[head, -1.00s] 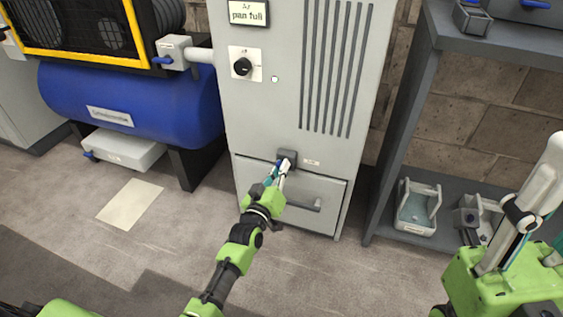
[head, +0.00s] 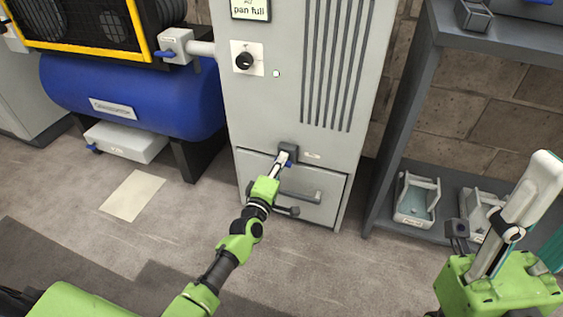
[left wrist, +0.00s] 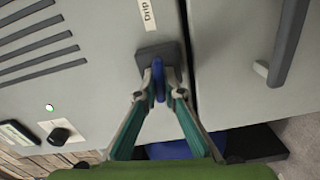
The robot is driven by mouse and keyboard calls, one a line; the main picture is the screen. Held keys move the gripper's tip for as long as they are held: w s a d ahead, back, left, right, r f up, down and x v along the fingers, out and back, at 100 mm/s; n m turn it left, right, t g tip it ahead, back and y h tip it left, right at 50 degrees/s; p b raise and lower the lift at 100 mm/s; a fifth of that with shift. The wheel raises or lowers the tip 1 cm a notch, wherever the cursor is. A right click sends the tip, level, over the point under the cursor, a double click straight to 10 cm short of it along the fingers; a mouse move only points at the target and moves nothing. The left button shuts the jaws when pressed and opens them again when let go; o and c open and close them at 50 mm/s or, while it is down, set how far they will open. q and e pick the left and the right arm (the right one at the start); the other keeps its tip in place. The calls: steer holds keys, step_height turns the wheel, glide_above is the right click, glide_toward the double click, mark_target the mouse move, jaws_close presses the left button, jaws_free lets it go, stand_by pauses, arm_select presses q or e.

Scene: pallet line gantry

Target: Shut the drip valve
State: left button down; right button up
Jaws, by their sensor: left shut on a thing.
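The drip valve (head: 289,148) is a small dark grey block with a blue lever, low on the front of a tall grey cabinet (head: 265,110), just above a drawer. In the left wrist view, the valve block (left wrist: 148,54) sits by a partly cut-off "Drip" label, and its blue lever (left wrist: 158,76) runs roughly along the drawer seam. My left gripper (head: 284,162) is shut on this lever, one fingertip on each side. My right gripper (head: 541,165) points up at the right edge, away from the valve; its finger gap cannot be made out.
The drawer handle (head: 300,197) juts out just below the valve. A blue tank (head: 130,95) with another blue-levered valve (head: 174,47) stands left. A grey shelf unit (head: 420,105) holding trays (head: 414,217) stands right. The floor in front is mostly clear.

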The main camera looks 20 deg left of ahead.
arm_select(q)
steer(key=shift+f+n, duration=0.1)
steer(key=shift+n, duration=0.7)
steer(key=c, duration=2.1)
jaws_free()
steer(key=shift+c, duration=0.2)
steer(key=s, duration=1.2)
steer(key=shift+a, duration=0.25)
